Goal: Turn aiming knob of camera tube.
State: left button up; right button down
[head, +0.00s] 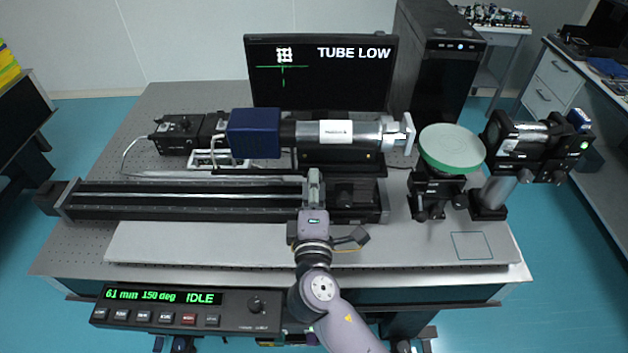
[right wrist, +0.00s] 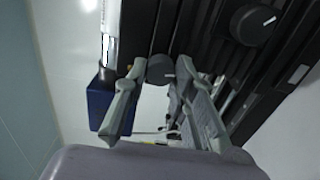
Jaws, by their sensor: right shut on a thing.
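The camera tube has a blue housing (head: 254,133) and a silver barrel (head: 352,133) with a white label, lying across the back of the table. The blue housing also shows in the right wrist view (right wrist: 103,101). My right gripper (head: 314,178) reaches in from the front, below the tube. In the right wrist view its two fingers (right wrist: 160,72) are closed around a small round dark knob (right wrist: 158,68) with a pale mark, the aiming knob. The fingers hide this knob in the head view. My left gripper is not in view.
A monitor (head: 320,70) behind reads "TUBE LOW". A dark rail (head: 180,200) lies in front of the tube, and a larger dark knob (right wrist: 253,22) is beside the held one. A green-topped stand (head: 452,148) is at right. A control box (head: 185,309) in front reads "IDLE".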

jog(key=shift+n, duration=0.6)
jog(key=shift+f+p, duration=0.1)
jog(key=shift+p, duration=0.2)
jog(key=c, duration=1.3)
grip_release()
jog(key=s, duration=1.2)
